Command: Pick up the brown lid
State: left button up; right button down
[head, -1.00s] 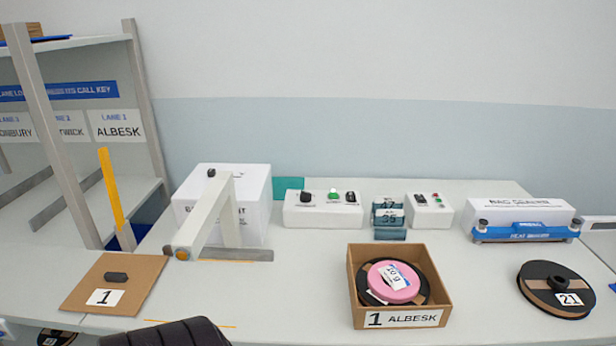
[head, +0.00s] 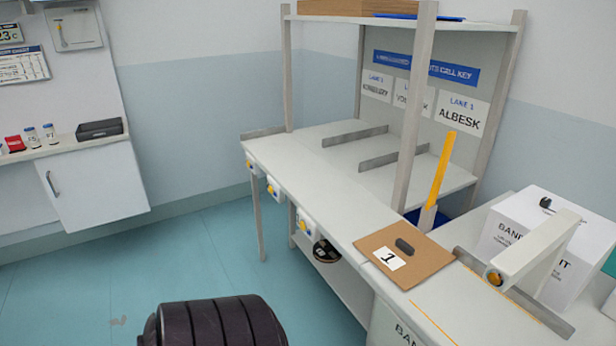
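The brown lid (head: 425,264) is a flat square cardboard panel with a dark handle on top and a white label marked 1. It lies flat on the pale workbench, near its front edge, between the shelf unit and the white banding machine. A dark ribbed part of my own arm shows at the bottom of the head view, left of the lid and apart from it. Neither of my grippers is in view.
The shelf unit (head: 402,120) stands behind and left of the lid. A yellow upright strip (head: 442,170) rises just behind the lid. The banding machine (head: 530,240) with its pale arm is on the right. Open blue floor (head: 190,270) lies left of the bench.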

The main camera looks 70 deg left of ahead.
aim_at(403, 254)
jog(key=u, duration=1.4)
jog(key=z, duration=1.9)
jog(key=u, duration=1.9)
jog(key=j+z, duration=0.1)
jog(key=z, duration=0.4)
jog(key=i+j+z, duration=0.25)
jog(key=j, duration=0.25)
jog(key=j+z, duration=0.25)
jog(key=j, duration=0.25)
jog(key=i+j+z, duration=0.1)
jog(key=j+z, duration=0.15)
jog(key=j, duration=0.3)
